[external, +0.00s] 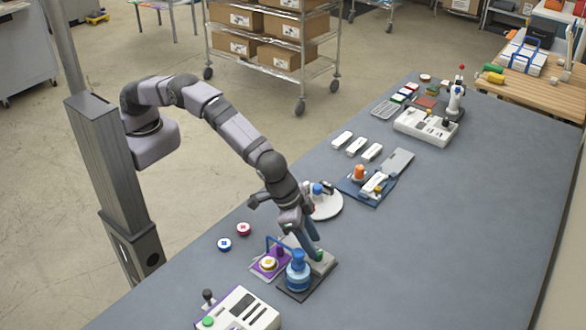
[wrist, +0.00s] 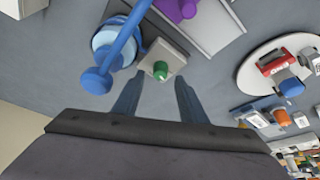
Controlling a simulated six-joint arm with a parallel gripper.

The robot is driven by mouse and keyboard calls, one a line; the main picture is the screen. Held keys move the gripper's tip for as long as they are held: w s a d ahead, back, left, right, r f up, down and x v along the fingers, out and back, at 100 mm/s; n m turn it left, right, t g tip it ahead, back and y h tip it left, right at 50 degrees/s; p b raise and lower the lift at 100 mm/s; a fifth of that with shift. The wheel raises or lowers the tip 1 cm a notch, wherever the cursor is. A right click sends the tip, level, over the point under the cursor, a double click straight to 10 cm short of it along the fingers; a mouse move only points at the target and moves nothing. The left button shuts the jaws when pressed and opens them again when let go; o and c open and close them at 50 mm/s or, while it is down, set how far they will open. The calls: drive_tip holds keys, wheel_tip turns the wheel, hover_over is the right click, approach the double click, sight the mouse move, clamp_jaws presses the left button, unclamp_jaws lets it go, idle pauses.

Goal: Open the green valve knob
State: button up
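The green valve knob (wrist: 160,70) sits on a grey-beige block (wrist: 168,55), beside a blue bottle-like piece (wrist: 112,48). In the external view the knob (external: 318,255) shows small at the fingertips, partly hidden. My gripper (wrist: 157,84) is open, with a clear gap between its two blue-grey fingers. In the wrist view the knob lies just past the fingertips, roughly centred between them. In the external view my gripper (external: 315,243) points down at the block from above. I cannot tell if a finger touches the knob.
The blue bottle (external: 297,278) and its blue bar stand close on the left. A purple plate (external: 262,270) lies behind that. A round white stand (external: 326,206) is to the right. A white control box (external: 250,310) is at the front; the table right of the block is clear.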

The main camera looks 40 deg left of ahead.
drive_tip(key=shift+p+x, duration=0.45)
drive_tip(key=shift+x, duration=1.05)
clamp_jaws()
